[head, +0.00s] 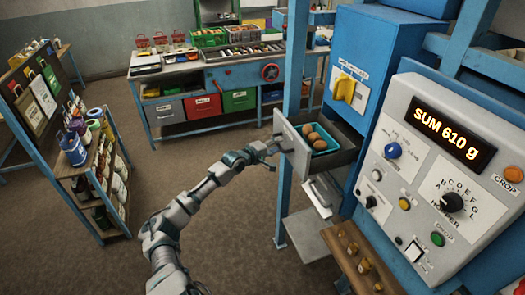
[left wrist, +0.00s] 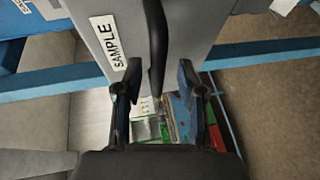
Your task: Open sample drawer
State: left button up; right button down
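The sample drawer (head: 293,148) stands pulled out of the blue machine in the head view. Inside it is a teal tray (head: 322,150) with several round brown pieces. In the left wrist view the grey drawer front (left wrist: 185,30) bears a SAMPLE label (left wrist: 108,42) and a black bar handle (left wrist: 157,45). My left gripper (head: 276,146) is at the drawer front. In the left wrist view its two fingers (left wrist: 158,78) are apart, one on each side of the handle, with gaps showing. My right gripper is not in view.
A control panel (head: 395,100) reading SUM 610 g is at the right. A blue post (head: 293,70) stands beside the drawer. A wooden shelf with small weights (head: 350,250) is below. A bottle rack (head: 95,170) stands left. The floor between is clear.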

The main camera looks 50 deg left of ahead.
pick_arm(q)
jog(key=s+r, duration=0.2)
jog(key=s, duration=0.8)
jog(key=shift+s, duration=0.15)
